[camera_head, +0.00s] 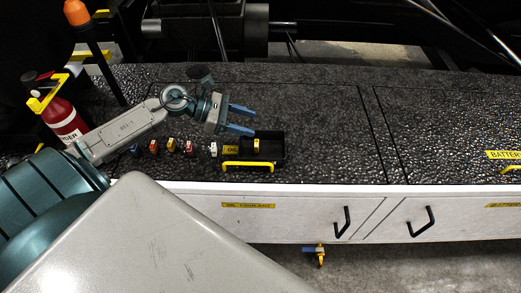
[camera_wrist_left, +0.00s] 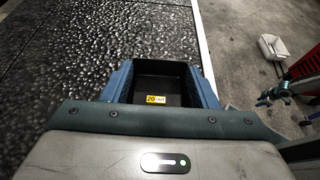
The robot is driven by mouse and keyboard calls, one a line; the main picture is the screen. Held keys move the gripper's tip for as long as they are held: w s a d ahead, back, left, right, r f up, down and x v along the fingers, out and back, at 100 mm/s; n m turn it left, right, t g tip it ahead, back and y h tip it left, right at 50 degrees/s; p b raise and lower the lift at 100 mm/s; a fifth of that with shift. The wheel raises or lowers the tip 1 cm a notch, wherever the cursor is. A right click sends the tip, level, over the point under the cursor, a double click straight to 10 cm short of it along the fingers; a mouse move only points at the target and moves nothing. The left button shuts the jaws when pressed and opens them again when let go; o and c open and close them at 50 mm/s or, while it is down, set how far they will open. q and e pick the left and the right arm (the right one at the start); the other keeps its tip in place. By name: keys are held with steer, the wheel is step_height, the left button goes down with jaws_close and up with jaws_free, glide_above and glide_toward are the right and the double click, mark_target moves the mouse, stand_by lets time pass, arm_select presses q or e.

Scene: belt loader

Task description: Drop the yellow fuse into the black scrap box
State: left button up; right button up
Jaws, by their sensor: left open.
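The black scrap box (camera_head: 272,150) stands near the front edge of the dark textured top. A small yellow fuse (camera_head: 256,146) shows inside it. The wrist view also shows the box (camera_wrist_left: 160,76) between the fingers, with the yellow fuse (camera_wrist_left: 155,99), marked 20, low in the opening. My left gripper (camera_head: 242,119) is open and empty, its fingers apart and pointing right, above the box in the picture. From these frames I cannot tell its exact height over the box. My right gripper is not in view.
Several small fuses, including a red one (camera_head: 153,146) and a white one (camera_head: 213,149), stand in a row left of the box. A yellow handle (camera_head: 248,165) is at the box's front. A red extinguisher (camera_head: 65,119) stands at the left. The top right of the box is clear.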

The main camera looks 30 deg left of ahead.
arm_select(q)
steer(key=p+v, duration=0.5)
steer(key=v, duration=0.4)
steer(key=shift+r, duration=0.1)
stand_by(0.6)
